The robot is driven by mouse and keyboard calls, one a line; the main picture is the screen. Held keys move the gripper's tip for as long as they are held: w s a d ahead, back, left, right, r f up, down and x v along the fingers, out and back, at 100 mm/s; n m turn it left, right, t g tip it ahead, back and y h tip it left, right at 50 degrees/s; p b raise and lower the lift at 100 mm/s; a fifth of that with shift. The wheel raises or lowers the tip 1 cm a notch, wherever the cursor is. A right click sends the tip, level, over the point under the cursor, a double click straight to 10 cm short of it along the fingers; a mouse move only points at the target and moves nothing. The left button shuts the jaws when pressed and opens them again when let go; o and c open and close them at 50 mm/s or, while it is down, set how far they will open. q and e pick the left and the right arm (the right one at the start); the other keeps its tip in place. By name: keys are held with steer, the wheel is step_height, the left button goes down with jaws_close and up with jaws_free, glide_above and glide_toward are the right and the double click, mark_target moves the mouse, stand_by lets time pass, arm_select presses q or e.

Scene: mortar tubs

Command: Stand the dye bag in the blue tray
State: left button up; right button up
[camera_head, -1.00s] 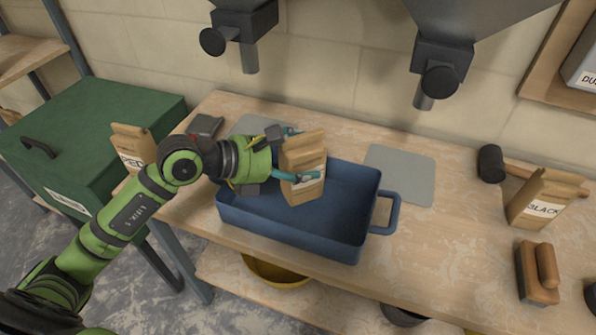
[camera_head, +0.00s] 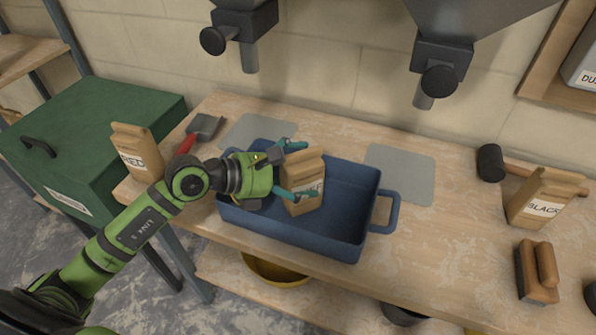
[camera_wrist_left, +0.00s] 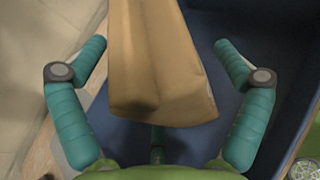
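The brown paper dye bag (camera_head: 308,168) stands about upright inside the blue tray (camera_head: 305,243), toward its left half. Its white label is partly covered by a finger. My left gripper (camera_head: 293,170) reaches in from the left, low over the tray, with its teal fingers on either side of the bag. In the left wrist view the fingers are spread, with the bag (camera_wrist_left: 158,70) between them and a gap on the right side. The gripper looks open. My right gripper is not in view.
A RED bag (camera_head: 138,152) stands at the table's left end, near a red-handled trowel (camera_head: 205,127). A BLACK bag (camera_head: 543,198), a mallet (camera_head: 491,163) and a brush (camera_head: 537,272) are at right. Grey hoppers (camera_head: 440,65) hang above. Grey mats (camera_head: 400,174) lie bare.

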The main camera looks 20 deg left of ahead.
arm_select(q)
steer(key=shift+r, duration=0.1)
steer(key=shift+r, duration=0.1)
steer(key=b+v, duration=0.2)
steer(key=v, duration=1)
steer(key=shift+b, duration=0.4)
steer(key=shift+d, duration=0.1)
stand_by(1.7)
